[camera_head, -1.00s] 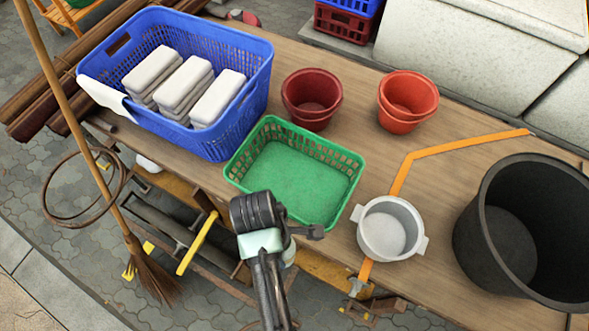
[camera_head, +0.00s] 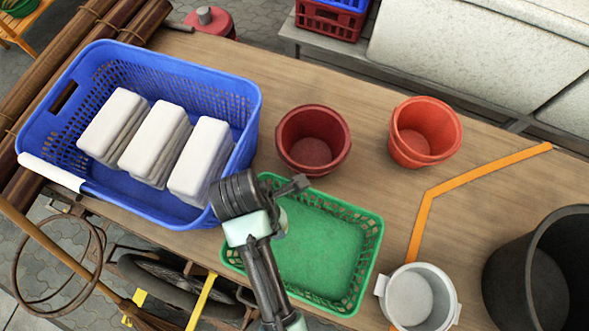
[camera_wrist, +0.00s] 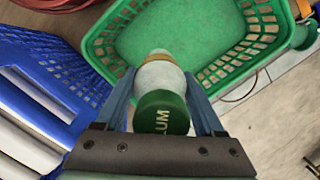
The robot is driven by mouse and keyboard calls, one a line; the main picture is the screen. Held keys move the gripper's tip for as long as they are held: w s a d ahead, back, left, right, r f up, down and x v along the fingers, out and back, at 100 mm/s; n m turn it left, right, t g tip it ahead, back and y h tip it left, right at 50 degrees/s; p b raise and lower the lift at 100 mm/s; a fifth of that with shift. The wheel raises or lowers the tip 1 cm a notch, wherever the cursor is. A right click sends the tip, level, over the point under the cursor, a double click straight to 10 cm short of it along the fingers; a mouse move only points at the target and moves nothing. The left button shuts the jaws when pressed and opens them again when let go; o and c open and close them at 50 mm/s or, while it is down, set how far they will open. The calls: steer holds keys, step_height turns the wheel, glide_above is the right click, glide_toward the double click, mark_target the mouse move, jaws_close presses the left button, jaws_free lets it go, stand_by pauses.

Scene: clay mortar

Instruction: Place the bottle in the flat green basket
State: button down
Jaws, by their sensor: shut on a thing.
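My gripper (camera_wrist: 162,98) is shut on the bottle (camera_wrist: 158,75), with one finger on each side of it. The bottle has a dark green end with white lettering toward the wrist camera, a whitish body and a tan band near its far end. In the head view my wrist and arm hide most of the bottle and the fingers. The flat green basket (camera_head: 325,245) is empty on the table. It also shows ahead of the bottle in the wrist view (camera_wrist: 185,30). The bottle is held over or near the basket's left part; its height above it is unclear.
A blue basket (camera_head: 215,90) with white blocks stands close on the left. Dark red pots (camera_head: 313,138) and orange-red pots (camera_head: 424,130) stand behind. A white pot (camera_head: 410,297) and a black bucket (camera_head: 545,270) are on the right. Bare table (camera_head: 480,210) lies between.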

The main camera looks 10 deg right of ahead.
steer(key=shift+s+f, duration=0.1)
steer(key=shift+s, duration=0.1)
step_height(320, 180, down, 10)
steer(key=shift+w+r, duration=0.1)
steer(key=shift+r, duration=0.05)
stand_by(0.4)
